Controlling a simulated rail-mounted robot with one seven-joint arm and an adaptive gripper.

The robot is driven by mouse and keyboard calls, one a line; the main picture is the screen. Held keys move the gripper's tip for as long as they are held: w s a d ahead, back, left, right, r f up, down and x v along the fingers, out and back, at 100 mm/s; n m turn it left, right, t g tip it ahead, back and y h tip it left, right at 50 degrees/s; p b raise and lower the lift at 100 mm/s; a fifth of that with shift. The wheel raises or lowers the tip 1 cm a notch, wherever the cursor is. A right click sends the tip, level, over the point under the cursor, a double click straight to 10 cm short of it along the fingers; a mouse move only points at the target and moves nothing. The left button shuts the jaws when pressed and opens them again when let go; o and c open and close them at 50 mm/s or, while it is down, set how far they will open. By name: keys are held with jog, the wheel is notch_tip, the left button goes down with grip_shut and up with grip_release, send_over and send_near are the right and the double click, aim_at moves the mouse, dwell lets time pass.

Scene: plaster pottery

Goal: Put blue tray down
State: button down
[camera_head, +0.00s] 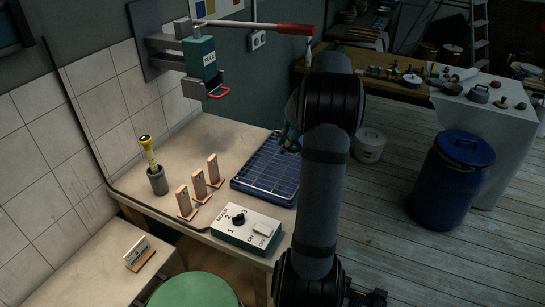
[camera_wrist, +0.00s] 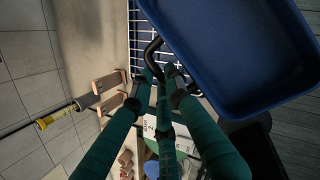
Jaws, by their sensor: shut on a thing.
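The blue tray (camera_wrist: 235,50) fills the upper right of the wrist view, with a plain, empty inside and a raised rim. My gripper (camera_wrist: 160,82) has teal fingers closed at a dark curved handle (camera_wrist: 151,52) beside the tray's near edge. In the head view my gripper (camera_head: 290,139) shows only as a bit of teal at the worktable's right edge. My arm hides most of that area, and I cannot make out the held tray there. Whether its underside touches anything is hidden.
A blue gridded rack (camera_head: 266,170) lies on the worktable; its pale bars (camera_wrist: 136,38) show partly under the tray. Several upright wooden pieces (camera_head: 199,182), a cup with a yellow tool (camera_head: 157,180) and a switch box (camera_head: 246,226) stand nearby. A blue barrel (camera_head: 450,180) stands right.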

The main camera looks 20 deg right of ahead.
jog(key=w+a+f, duration=0.2)
jog(key=w, duration=0.1)
jog(key=w+a+f+p, duration=0.1)
jog(key=w+f, duration=0.1)
jog(key=w, duration=0.1)
jog(key=w+a+f+p, duration=0.1)
jog(key=w+a+f, duration=0.1)
jog(key=w, duration=0.1)
jog(key=shift+w+a+f, duration=0.1)
jog(key=shift+a+f, duration=0.05)
jog(key=shift+a, duration=0.2)
notch_tip(320, 180, down, 4)
jog(key=shift+f+p, duration=0.1)
jog(key=shift+p, duration=0.25)
jog(key=c, duration=1.8)
grip_release()
jog(key=shift+o, duration=0.6)
jog(key=v, duration=1.2)
jog(key=shift+b, duration=0.35)
